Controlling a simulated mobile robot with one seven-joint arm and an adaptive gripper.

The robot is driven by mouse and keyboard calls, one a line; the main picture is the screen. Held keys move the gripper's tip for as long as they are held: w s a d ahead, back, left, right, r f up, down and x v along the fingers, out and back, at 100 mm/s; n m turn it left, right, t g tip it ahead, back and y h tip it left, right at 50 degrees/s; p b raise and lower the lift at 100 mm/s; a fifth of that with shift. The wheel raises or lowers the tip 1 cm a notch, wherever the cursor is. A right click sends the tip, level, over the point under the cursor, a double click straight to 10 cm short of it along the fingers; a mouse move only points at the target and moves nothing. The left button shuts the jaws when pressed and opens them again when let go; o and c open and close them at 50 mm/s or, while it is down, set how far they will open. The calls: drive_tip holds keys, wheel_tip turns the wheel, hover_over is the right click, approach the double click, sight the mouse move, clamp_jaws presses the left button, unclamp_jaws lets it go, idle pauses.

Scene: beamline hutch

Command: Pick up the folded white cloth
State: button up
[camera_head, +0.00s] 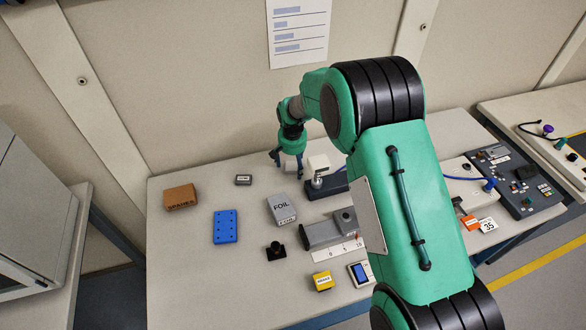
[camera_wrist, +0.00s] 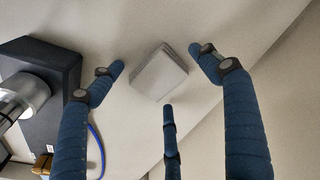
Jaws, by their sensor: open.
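The folded white cloth (camera_wrist: 160,73) is a small, pale, layered square lying on the table in the wrist view. In the head view a pale patch of it (camera_head: 290,167) shows between the fingers, mostly hidden. My gripper (camera_wrist: 156,60) has blue fingers spread apart around the cloth in the picture, with one more finger below it. The fingers do not visibly touch the cloth. In the head view my gripper (camera_head: 287,162) points down near the table's back edge. It is open and empty.
A dark stand with a metal cylinder (camera_wrist: 25,92) is close on the left in the wrist view. The wall is close behind.

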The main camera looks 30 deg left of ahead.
sight(293, 166)
idle(0.4)
drive_tip(key=c, duration=1)
drive_tip(key=shift+r, duration=0.1)
wheel_tip(293, 166, up, 10)
drive_tip(key=p, duration=0.2)
idle(0.4)
